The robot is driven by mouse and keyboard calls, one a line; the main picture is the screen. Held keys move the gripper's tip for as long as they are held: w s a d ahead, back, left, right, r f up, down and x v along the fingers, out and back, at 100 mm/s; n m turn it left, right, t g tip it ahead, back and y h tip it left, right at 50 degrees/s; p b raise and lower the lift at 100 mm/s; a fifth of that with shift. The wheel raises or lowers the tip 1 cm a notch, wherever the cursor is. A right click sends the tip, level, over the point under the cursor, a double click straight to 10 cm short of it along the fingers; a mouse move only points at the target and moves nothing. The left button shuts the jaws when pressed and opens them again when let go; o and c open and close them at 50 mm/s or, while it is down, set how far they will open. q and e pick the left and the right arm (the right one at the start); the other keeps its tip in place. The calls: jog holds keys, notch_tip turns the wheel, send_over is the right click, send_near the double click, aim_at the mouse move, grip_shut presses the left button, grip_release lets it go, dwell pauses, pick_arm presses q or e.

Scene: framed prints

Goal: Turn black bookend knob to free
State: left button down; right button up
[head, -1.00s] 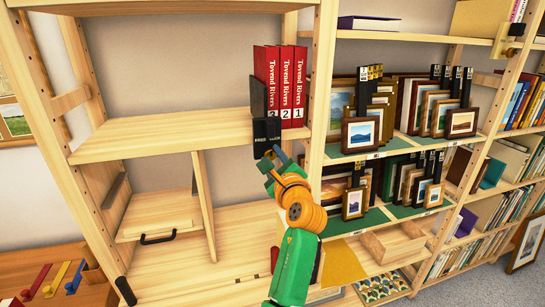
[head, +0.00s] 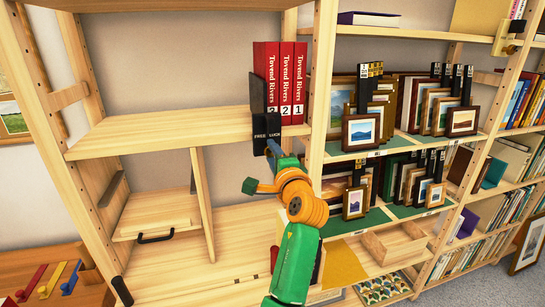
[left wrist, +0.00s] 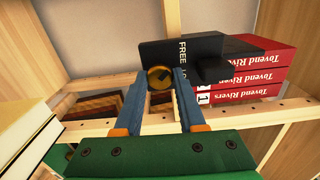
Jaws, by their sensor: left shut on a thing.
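The black bookend (head: 265,124) stands on the upper shelf at the left end of the red books, its FREE and LOCK lettering facing me. It also shows in the left wrist view (left wrist: 206,45). Its round brass-coloured knob (left wrist: 160,77) has a dark mark across it; which word the mark points to is unclear. My left gripper (head: 272,147) reaches up to the bookend's lower front. In the left wrist view my left gripper (left wrist: 160,80) is shut on the knob, a blue finger on each side. The knob is hidden in the head view. My right gripper is out of view.
Several red books (head: 287,82) stand between the bookend and the wooden upright (head: 319,90). The upper shelf (head: 170,128) is bare left of the bookend. Framed pictures (head: 362,130) fill the bay to the right.

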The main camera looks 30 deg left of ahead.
pick_arm(q)
jog(key=shift+n, duration=0.4)
jog(key=c, duration=0.5)
grip_release()
